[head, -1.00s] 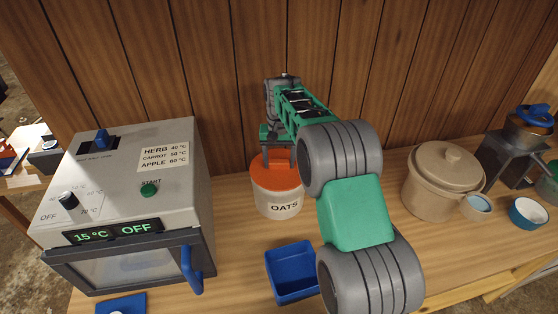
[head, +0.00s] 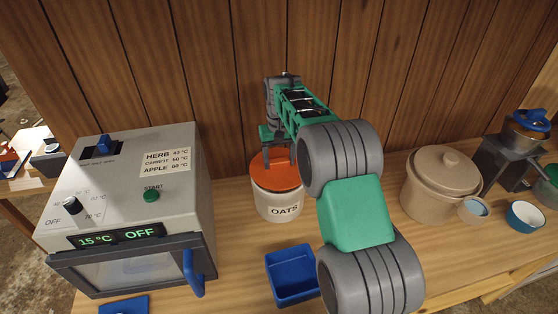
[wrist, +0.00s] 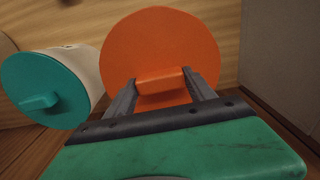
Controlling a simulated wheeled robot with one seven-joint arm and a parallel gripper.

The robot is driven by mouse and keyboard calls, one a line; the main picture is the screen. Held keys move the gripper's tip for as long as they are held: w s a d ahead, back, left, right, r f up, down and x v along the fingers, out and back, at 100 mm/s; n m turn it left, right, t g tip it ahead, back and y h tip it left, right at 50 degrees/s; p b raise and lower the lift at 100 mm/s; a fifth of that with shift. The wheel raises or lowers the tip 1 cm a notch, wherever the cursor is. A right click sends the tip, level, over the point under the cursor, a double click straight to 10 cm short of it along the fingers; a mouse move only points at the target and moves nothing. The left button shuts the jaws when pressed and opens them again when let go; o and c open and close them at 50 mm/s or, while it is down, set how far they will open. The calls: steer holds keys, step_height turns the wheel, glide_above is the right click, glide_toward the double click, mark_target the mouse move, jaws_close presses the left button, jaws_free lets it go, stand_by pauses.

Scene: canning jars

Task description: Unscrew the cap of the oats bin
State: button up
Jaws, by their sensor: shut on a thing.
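The oats bin (head: 284,208) is a pale round container labelled OATS, upright on the wooden counter against the panelled wall. Its orange cap (head: 272,180) sits on its top. My gripper (head: 280,158) reaches down onto the cap from above. In the wrist view, the orange cap (wrist: 150,45) has a raised bar across it, and my gripper (wrist: 163,85) is shut on that bar, one finger on each side. My arm hides the right edge of the cap in the head view.
A dryer box (head: 130,190) stands close left of the bin. A blue open tray (head: 292,275) is in front. A large beige crock (head: 440,190) stands to the right. The wrist view shows a teal-capped container (wrist: 45,90) beside the orange cap.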

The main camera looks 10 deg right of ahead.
mark_target(279, 160)
steer(key=shift+r, duration=0.2)
step_height(279, 160, up, 4)
steer(key=p, duration=0.3)
steer(key=shift+f, duration=0.1)
